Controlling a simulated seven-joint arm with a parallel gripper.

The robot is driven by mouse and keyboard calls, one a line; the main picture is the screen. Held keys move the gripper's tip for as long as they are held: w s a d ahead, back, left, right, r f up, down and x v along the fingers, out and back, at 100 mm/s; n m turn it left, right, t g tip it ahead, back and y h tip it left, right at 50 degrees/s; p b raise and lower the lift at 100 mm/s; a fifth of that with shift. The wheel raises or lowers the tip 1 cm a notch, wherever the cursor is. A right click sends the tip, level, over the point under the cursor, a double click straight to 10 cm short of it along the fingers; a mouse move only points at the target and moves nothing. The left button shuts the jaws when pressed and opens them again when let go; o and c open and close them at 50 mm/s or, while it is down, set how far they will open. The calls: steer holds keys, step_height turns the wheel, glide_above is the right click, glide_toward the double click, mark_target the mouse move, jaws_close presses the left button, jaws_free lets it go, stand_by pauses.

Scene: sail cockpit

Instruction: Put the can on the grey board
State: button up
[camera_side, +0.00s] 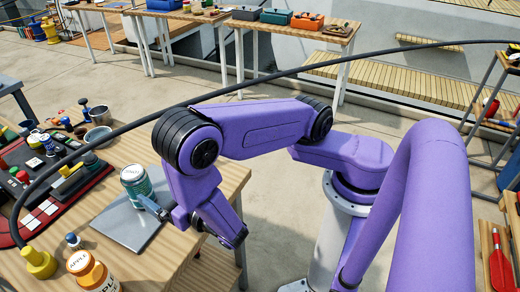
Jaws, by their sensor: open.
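The can (135,181), teal and white with a pale metal top, is upright over the far part of the grey board (122,224). Its lower end appears to rest on the board, though I cannot fully tell contact from this view. The board lies flat near the right edge of the wooden table. My gripper (152,206) is low over the board, just right of the can, and open. One grey-blue finger shows near the can's lower right side. The other finger is hidden, so I cannot tell whether the can stands between them.
An orange-and-white jar marked apple (88,269) and a yellow knob-shaped piece (38,262) stand at the front. A red-and-black panel (45,190) lies left of the board. A metal cup (98,136) and a blue can (48,145) stand behind. A black cable (300,71) arches across.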

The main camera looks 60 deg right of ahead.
steer(key=s+d+r+m+g+h, duration=0.3)
steer(key=d+r+m+g+h, duration=0.15)
steer(key=d+m, duration=0.3)
steer(key=s+d+r+m+g+h, duration=0.3)
steer(key=d+m+g, duration=0.25)
steer(key=d, duration=0.25)
steer(key=s+r+m+g+y, duration=0.1)
steer(key=s+m+g+y, duration=0.2)
steer(key=s, duration=0.5)
steer(key=s+a+r+m+g+y, duration=0.1)
steer(key=s+r+m+g+y, duration=0.1)
steer(key=s+m+g+y, duration=0.2)
steer(key=s+m+y, duration=0.1)
steer(key=s+y, duration=0.2)
steer(key=s, duration=0.1)
steer(key=shift+s+a+r+g, duration=0.15)
steer(key=shift+s+r+g, duration=0.15)
steer(key=shift+s, duration=0.1)
